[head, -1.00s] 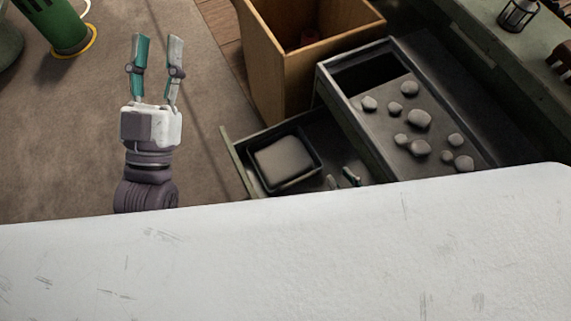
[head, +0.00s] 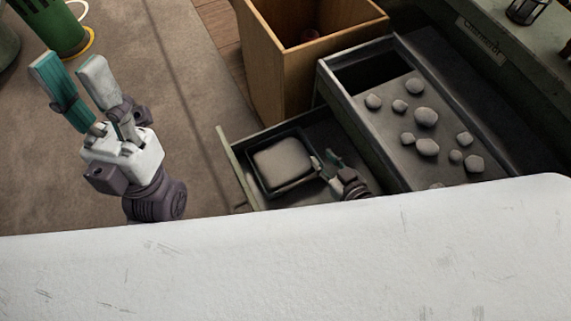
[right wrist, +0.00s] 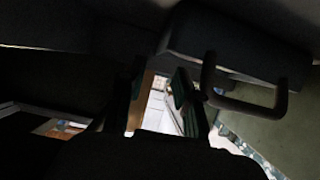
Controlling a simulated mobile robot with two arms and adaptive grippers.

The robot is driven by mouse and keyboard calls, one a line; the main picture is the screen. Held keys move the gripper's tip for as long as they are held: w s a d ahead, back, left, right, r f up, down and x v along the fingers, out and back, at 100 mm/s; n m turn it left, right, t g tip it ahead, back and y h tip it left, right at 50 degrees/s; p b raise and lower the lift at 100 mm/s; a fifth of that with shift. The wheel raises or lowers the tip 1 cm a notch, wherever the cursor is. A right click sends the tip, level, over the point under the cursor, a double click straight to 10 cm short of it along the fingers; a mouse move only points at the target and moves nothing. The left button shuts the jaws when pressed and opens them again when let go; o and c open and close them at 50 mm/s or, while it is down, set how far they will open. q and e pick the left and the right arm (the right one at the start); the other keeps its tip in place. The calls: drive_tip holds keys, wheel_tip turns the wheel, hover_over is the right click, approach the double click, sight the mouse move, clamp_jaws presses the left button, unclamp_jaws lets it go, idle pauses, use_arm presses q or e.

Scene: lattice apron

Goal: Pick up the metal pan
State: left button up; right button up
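A dark-rimmed square pan (head: 260,177) with a pale grey middle sits in the open lower drawer (head: 232,170) in the head view. My right gripper (head: 322,158) is at the pan's right edge, fingers pointing toward it. Its fingers look apart; I cannot tell whether they touch the rim. In the right wrist view the two dark fingers (right wrist: 160,98) stand apart with a bright gap between them. A dark bar handle (right wrist: 245,103) shows beside them. My left gripper (head: 72,74) is open and empty above the brown floor, far left of the pan.
A tray (head: 350,112) with several grey stones lies above the drawer to the right. A wooden bin (head: 270,75) stands behind the drawer. A green cylinder (head: 55,30) stands at the upper left. A white surface (head: 280,255) fills the foreground.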

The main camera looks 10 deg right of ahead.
sight(314, 150)
drive_tip(key=b+x, duration=0.1)
drive_tip(key=x, duration=0.1)
drive_tip(key=b+x, duration=0.2)
drive_tip(key=shift+w+f, duration=0.2)
drive_tip(key=shift+f, duration=0.35)
drive_tip(key=shift+w, duration=0.15)
drive_tip(key=shift+c, duration=0.3)
clamp_jaws()
drive_tip(key=shift+r, duration=0.1)
